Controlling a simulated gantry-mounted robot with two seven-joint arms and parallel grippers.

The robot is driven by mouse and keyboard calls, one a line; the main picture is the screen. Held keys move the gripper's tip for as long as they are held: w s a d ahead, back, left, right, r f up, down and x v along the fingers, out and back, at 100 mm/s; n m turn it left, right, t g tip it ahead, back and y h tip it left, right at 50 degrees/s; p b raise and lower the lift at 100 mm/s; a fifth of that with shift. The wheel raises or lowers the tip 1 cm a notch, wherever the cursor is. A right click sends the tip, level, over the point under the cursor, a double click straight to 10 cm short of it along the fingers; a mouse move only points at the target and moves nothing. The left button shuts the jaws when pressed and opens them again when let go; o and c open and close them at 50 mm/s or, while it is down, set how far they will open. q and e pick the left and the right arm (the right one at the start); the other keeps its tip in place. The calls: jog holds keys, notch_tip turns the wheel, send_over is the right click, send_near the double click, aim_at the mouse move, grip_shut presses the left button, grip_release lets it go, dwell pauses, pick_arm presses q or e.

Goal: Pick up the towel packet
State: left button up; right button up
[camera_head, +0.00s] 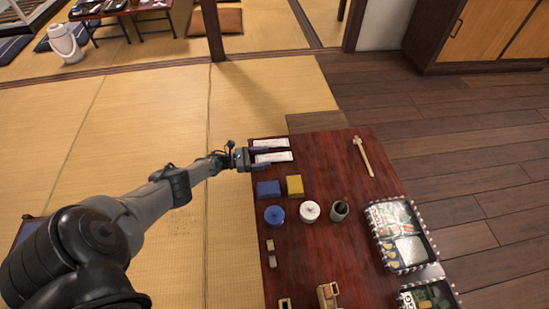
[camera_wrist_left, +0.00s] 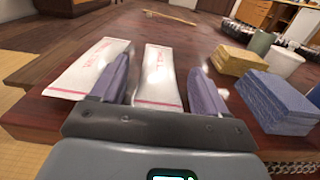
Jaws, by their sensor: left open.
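Two flat white towel packets with red print lie side by side at the table's far left corner. The nearer packet (camera_head: 280,156) also shows in the left wrist view (camera_wrist_left: 158,84), and the farther packet (camera_head: 270,142) shows there at the left (camera_wrist_left: 88,72). My left gripper (camera_head: 269,158) is open and empty over the table's left edge. In the left wrist view its fingers (camera_wrist_left: 162,68) stand on either side of the nearer packet. The left finger overlaps the edge of the farther packet; contact cannot be told. My right gripper is out of view.
On the dark red table (camera_head: 340,240), a blue block (camera_head: 268,189) and a yellow block (camera_head: 294,186) sit close to the packets. Food trays (camera_head: 399,236) line the right.

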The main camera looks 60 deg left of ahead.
pick_arm(q)
jog(key=shift+s+a, duration=0.1)
jog(key=shift+s, duration=0.05)
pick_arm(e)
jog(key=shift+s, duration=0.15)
pick_arm(q)
jog(key=shift+c, duration=1.2)
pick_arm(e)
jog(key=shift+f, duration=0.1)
pick_arm(q)
jog(key=c, duration=0.8)
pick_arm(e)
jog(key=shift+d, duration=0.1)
